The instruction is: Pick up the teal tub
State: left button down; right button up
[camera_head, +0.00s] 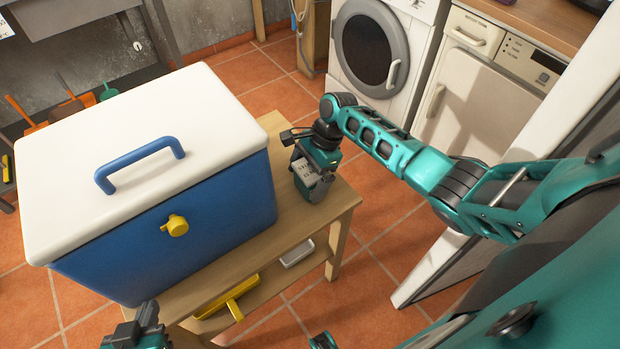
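I see no teal tub that I can make out for sure. My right gripper (312,178) hangs at the right end of the wooden table (338,205), close beside the blue cooler (200,235). A pale, label-like face with dark marks shows at its lower end. I cannot tell whether this is part of the gripper or a thing in it, and its fingertips are not clear. My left gripper (138,335) is at the bottom edge, in front of the cooler and mostly cut off. Its fingers are not clear.
The cooler has a white lid, a blue handle (140,160) and a yellow knob (175,226), and fills most of the tabletop. A yellow item (232,293) and a white dish (297,253) lie below the tabletop. A washing machine (375,50) stands behind. Tiled floor is clear between.

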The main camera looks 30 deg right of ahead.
pick_arm(q)
jog(key=shift+s+a+f, duration=0.1)
jog(key=shift+f, duration=0.05)
pick_arm(e)
jog(key=c, duration=1)
jog(key=shift+r, duration=0.15)
